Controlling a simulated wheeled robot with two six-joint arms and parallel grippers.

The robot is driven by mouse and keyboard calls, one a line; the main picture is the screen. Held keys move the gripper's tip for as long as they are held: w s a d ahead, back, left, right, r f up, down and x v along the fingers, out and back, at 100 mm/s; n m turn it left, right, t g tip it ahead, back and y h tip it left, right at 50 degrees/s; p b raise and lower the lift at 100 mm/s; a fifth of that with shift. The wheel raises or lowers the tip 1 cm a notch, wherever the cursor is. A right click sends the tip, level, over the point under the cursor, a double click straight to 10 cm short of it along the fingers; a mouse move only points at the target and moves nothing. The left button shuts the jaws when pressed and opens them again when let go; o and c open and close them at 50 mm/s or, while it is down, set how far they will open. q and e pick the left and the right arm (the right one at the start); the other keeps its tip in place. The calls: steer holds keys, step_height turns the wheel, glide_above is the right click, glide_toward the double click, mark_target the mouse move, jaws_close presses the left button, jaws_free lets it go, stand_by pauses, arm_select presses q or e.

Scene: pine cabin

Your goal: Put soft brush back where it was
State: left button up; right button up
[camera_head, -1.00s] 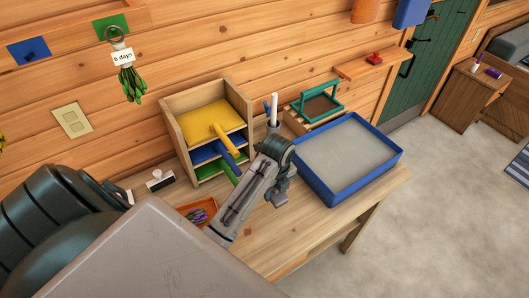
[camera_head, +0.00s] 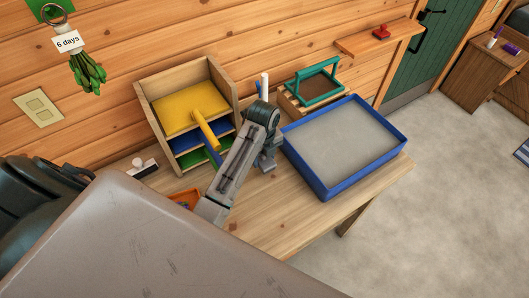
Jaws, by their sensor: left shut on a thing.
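My left gripper (camera_head: 268,161) points down over the table beside the left corner of the blue-rimmed tray, with my grey wrist above it. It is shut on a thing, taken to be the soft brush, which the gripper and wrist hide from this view. A white handle (camera_head: 264,82) stands upright just behind my wrist, with a blue one (camera_head: 258,86) beside it; what they stand in is mostly covered. I cannot tell whether either belongs to the brush. My right gripper is not in view.
The blue-rimmed tray (camera_head: 318,184) of grey material fills the table's right. A wooden rack (camera_head: 226,82) with yellow, blue and green handled pieces stands at the wall. A green-handled frame (camera_head: 318,72) sits behind the tray. A small orange tray (camera_head: 186,198) and a black-and-white stamp (camera_head: 144,167) lie left.

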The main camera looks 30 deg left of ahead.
arm_select(q)
steer(key=shift+w+a, duration=0.2)
steer(key=shift+w, duration=0.35)
steer(key=shift+w+a, duration=0.15)
steer(key=shift+w, duration=0.35)
steer(key=shift+w+a+p, duration=0.1)
steer(key=shift+w+p, duration=0.1)
steer(key=shift+p, duration=0.1)
steer(key=shift+w+a+f, duration=0.1)
steer(key=shift+w+a, duration=0.05)
steer(key=shift+w, duration=0.05)
step_height(320, 180, down, 3)
steer(key=shift+r+p, duration=0.2)
steer(key=shift+p, duration=0.75)
steer(key=shift+f, duration=0.5)
steer(key=o, duration=1)
steer(key=shift+f, duration=0.1)
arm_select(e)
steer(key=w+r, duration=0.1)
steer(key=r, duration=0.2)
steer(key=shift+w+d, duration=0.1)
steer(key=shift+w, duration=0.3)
